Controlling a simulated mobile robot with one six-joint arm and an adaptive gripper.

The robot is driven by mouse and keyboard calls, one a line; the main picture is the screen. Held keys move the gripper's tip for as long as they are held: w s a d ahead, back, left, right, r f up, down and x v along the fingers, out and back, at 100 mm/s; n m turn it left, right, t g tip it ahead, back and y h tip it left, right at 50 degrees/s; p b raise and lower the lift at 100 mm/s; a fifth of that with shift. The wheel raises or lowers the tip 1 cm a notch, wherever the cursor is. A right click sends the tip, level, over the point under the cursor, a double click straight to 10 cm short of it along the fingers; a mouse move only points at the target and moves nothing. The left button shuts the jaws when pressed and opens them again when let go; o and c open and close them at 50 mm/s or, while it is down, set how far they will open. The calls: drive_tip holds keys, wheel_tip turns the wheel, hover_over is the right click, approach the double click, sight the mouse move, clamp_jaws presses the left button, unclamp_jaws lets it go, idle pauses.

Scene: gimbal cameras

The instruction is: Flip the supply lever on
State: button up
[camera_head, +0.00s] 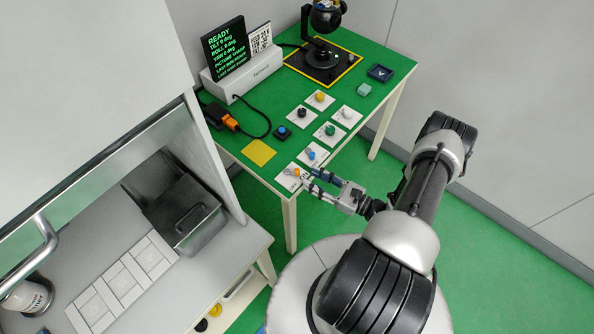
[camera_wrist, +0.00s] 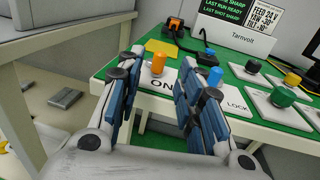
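An orange-tipped lever (camera_head: 296,171) stands on a white plate at the near corner of the green table; in the wrist view its orange tip (camera_wrist: 158,63) rises above a plate marked ON. No label reading "supply" is legible. A blue-tipped lever (camera_head: 311,154) stands beside it; the wrist view shows this blue tip (camera_wrist: 215,76) near a LOCK label. My gripper (camera_head: 313,182) is open and empty at the table edge, close to the orange lever. In the wrist view my gripper (camera_wrist: 160,80) has its blue-padded fingers either side of the orange tip, which appears beyond them. Contact cannot be told.
The green table (camera_head: 372,98) carries several knob plates, a blue button (camera_head: 282,132), a yellow square (camera_head: 259,152) and an orange-and-black device (camera_head: 221,117) with a cable. A display (camera_head: 226,50) reads READY. A grey counter with a metal bin (camera_head: 184,215) stands at left.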

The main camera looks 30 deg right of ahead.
sight(297, 169)
drive_tip(key=x, duration=0.7)
drive_tip(key=shift+b, duration=0.3)
drive_tip(key=shift+c, duration=0.6)
